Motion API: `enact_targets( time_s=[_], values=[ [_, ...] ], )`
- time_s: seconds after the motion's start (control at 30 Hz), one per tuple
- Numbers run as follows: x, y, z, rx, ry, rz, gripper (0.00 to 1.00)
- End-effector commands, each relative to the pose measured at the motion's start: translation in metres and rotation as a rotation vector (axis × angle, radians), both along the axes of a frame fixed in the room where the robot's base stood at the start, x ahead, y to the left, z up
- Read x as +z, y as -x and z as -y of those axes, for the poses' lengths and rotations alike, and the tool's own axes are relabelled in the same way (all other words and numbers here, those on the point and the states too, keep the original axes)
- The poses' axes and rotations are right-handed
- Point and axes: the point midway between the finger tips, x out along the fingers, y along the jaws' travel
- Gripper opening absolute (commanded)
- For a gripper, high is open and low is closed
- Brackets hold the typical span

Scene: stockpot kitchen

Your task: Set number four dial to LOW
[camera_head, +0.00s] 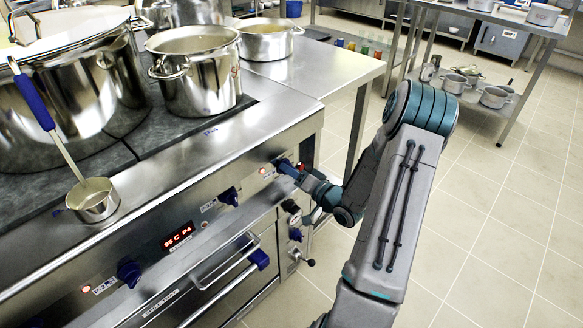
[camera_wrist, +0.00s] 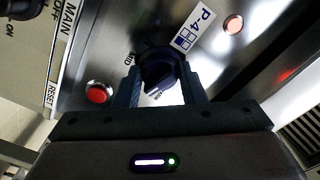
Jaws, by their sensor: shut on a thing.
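The number four dial (camera_wrist: 158,66) is a dark blue knob beside a white P-4 label (camera_wrist: 196,28) in the wrist view. My gripper (camera_wrist: 163,88) is shut on this dial, with one finger on each side. A MID mark shows left of the dial. Another small mark below it is too small to read, so I cannot tell the dial's setting. In the head view my gripper (camera_head: 287,166) reaches the right end of the range's front panel (camera_head: 190,210) and mostly hides the dial.
A red RESET button (camera_wrist: 98,92) and a lit orange lamp (camera_wrist: 233,23) sit near the dial. Another blue dial (camera_head: 229,196) and a red display (camera_head: 177,237) are further left. The floor (camera_head: 480,230) at right is clear.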

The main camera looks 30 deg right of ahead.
Motion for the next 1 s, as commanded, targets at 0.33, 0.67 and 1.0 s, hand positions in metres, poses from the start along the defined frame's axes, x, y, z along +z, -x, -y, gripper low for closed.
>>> enact_targets(
  time_s=[0.33, 0.67, 1.0],
  values=[
    [-0.0008, 0.0007, 0.0002, 0.0, -0.049, -0.02, 0.14],
    [-0.0012, 0.0007, 0.0002, -0.001, -0.049, -0.021, 0.39],
    [-0.0005, 0.0004, -0.0004, 0.0, -0.048, -0.019, 0.58]
  ],
)
